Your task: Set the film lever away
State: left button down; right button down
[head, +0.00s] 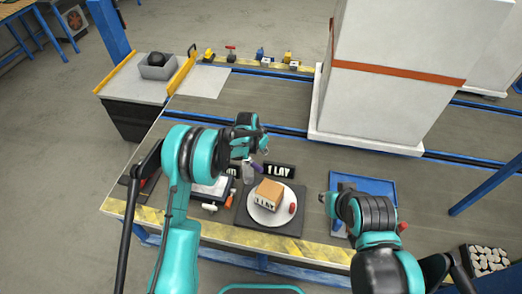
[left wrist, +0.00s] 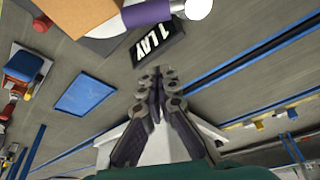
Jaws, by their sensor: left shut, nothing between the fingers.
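No thing is clearly marked as the film lever, and I cannot tell which it is. A purple-handled tool (head: 249,172) stands behind the plate; its purple grip with a pale end also shows at the top of the left wrist view (left wrist: 163,12). Small red (head: 230,53), blue (head: 260,53) and yellow (head: 287,57) handled pieces stand along the far edge. My left gripper (head: 264,148) is shut and empty, above the table just behind the purple-handled tool; its tips meet in the left wrist view (left wrist: 156,74). My right gripper (head: 324,198) is near the blue tray, its fingers too small to read.
A white plate (head: 263,216) holds a brown box (head: 270,195) and a red item. A black sign (head: 279,171) reading "1 LAY" lies behind it. A blue tray (head: 377,184) is at right. A large white column (head: 390,85) blocks the back right.

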aim_at(257, 166)
pick_arm(q)
jog(key=f, duration=0.1)
jog(key=s+a+f+b, duration=0.1)
jog(key=f, duration=0.1)
jog(key=f+b, duration=0.1)
jog(key=f, duration=0.1)
jog(key=shift+s+a, duration=0.3)
jog(key=shift+s, duration=0.1)
jog(key=shift+s+a+r+m+b, duration=0.1)
jog(key=shift+s+a+m+b, duration=0.2)
jog(key=shift+m, duration=0.5)
jog(key=m, duration=0.1)
jog(key=s+m+g+h, duration=0.1)
jog(key=shift+s+a+m+b, duration=0.1)
jog(key=shift+a+m+b, duration=0.2)
jog(key=shift+a+b, duration=0.1)
jog(key=a+m+g, duration=0.1)
jog(key=m, duration=0.1)
jog(key=s+a+m+b, duration=0.1)
jog(key=m, duration=0.2)
jog(key=shift+s+g, duration=0.2)
jog(key=shift+g, duration=0.2)
jog(key=shift+s+a, duration=0.2)
jog(key=shift+a, duration=0.6)
